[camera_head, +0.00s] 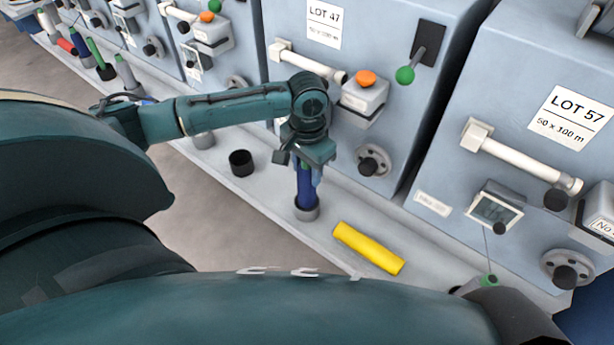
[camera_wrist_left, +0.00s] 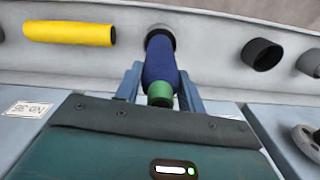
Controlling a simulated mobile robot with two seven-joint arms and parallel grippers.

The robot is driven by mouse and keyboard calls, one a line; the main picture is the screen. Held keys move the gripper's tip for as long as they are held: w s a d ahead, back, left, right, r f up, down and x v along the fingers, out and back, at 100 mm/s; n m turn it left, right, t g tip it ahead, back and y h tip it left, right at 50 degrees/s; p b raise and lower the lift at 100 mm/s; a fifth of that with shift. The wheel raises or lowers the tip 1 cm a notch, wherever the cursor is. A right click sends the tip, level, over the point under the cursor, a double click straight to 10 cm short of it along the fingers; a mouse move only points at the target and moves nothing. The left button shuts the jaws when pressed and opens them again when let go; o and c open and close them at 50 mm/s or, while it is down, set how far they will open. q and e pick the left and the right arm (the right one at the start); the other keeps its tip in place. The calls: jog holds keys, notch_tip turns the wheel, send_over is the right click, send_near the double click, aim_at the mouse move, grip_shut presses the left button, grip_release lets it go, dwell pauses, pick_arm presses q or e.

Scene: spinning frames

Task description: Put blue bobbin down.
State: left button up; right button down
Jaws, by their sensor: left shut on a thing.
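In the left wrist view the blue bobbin (camera_wrist_left: 160,62) lies between the two fingers of my left gripper (camera_wrist_left: 160,85). My right gripper is not clearly in view.
A yellow bobbin (camera_head: 368,248) lies on the ledge right of the holder. An empty black holder (camera_head: 241,163) stands to the left. Grey machine fronts with a lever (camera_head: 405,74) and white bars (camera_head: 520,162) rise behind the ledge. More bobbins stand at the far left.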

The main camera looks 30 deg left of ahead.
pick_arm(q)
notch_tip(320, 180, down, 2)
jog(key=shift+f, duration=0.25)
jog(key=shift+f, duration=0.15)
jog(key=o, duration=1.3)
jog(key=shift+f, duration=0.1)
